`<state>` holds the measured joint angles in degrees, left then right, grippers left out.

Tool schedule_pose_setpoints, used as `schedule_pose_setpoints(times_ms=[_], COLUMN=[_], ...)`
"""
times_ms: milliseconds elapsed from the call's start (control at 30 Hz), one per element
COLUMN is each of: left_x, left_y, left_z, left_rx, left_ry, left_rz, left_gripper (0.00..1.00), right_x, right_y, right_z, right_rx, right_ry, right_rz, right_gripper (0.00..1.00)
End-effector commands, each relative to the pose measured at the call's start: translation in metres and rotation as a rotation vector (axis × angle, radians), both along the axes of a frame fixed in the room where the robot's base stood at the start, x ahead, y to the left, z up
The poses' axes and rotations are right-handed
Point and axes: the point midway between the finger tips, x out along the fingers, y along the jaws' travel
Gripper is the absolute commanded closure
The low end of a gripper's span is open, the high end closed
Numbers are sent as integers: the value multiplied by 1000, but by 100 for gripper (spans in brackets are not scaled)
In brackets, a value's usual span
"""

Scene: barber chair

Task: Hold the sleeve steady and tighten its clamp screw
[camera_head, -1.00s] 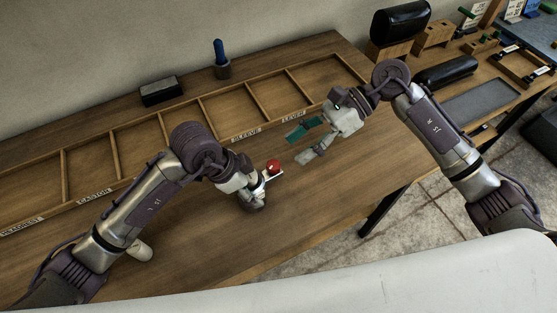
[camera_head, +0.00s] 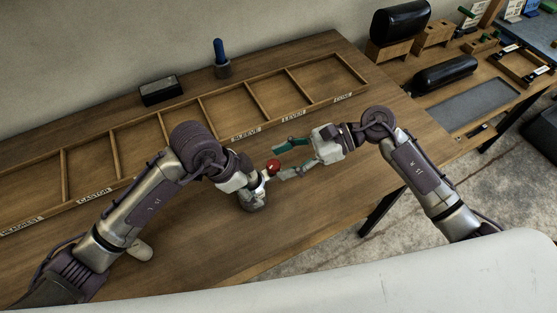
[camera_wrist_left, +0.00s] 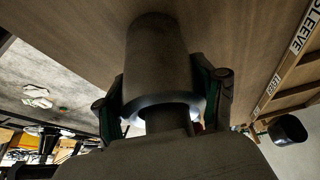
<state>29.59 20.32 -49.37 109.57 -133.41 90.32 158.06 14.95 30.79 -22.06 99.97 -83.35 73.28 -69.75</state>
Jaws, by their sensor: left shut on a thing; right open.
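The sleeve (camera_head: 253,203) is a grey cylinder on the wooden bench in the head view. It fills the middle of the left wrist view (camera_wrist_left: 158,65), with a pale ring at its near end. My left gripper (camera_head: 258,184) is shut on it, one green-padded finger on each side in the left wrist view (camera_wrist_left: 162,100). The clamp screw's red knob (camera_head: 273,165) sticks up beside the sleeve's top. My right gripper (camera_head: 281,161) is open, its two fingers pointing left at the red knob, one on either side of it. Whether they touch it I cannot tell.
A divided wooden tray (camera_head: 207,127) with labels such as SLEEVE and LEVER runs along the back of the bench. A blue-handled tool (camera_head: 219,52) and a black block (camera_head: 161,90) stand behind it. A pale rounded object (camera_head: 139,250) lies at the front left. The bench ends at the right.

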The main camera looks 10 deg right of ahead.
Motion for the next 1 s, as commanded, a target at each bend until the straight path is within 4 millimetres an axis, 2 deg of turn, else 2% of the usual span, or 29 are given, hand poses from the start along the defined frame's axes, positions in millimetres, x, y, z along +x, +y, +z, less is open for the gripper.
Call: schedule_pose_setpoints(times_ms=[200,467,567,833,1000], left_x=[0,0,0,0,0], left_y=[0,0,0,0,0], left_z=[1,0,0,1,1], left_rx=[-1,-1,-1,-1,-1], left_ry=[-1,-1,-1,-1,-1], left_rz=[0,0,0,-1,-1], left_gripper=[80,80,80,80,80], right_x=[0,0,0,0,-1], right_y=[15,16,16,16,16], right_z=[-6,-7,-7,-7,-7], right_rx=[0,-1,-1,-1,-4], right_ry=[0,0,0,0,-1], right_rz=[1,1,1,1,-30], right_gripper=[42,42,56,100,100])
